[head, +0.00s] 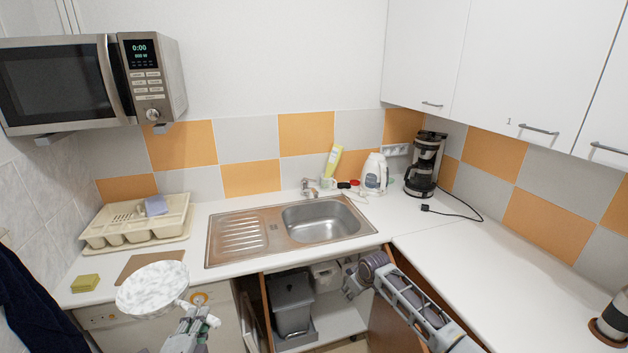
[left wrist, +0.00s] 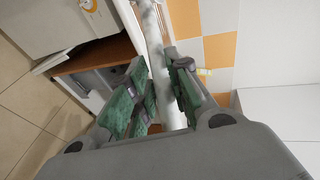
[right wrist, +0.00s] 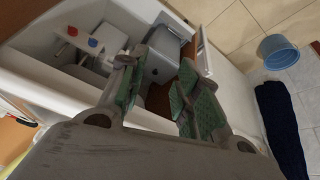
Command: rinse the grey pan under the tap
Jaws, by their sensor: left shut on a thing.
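The pan (head: 152,288), round and mottled grey-white, is in the head view at the lower left, in front of the counter edge. My left gripper (head: 192,318) is shut on its handle, which shows between the fingers in the left wrist view (left wrist: 155,60). The tap (head: 309,186) stands at the back of the steel sink (head: 325,224), to the right of and beyond the pan. My right gripper (head: 366,276) is in front of the open cupboard below the sink. Its fingers are apart and empty in the right wrist view (right wrist: 160,85).
A beige dish rack (head: 135,236), a brown board (head: 150,262) and a yellow-green sponge (head: 85,283) lie left of the sink. A white kettle (head: 374,174) and a coffee maker (head: 425,165) stand at the back right. A grey bin (head: 291,305) is inside the cupboard. The right counter is mostly clear.

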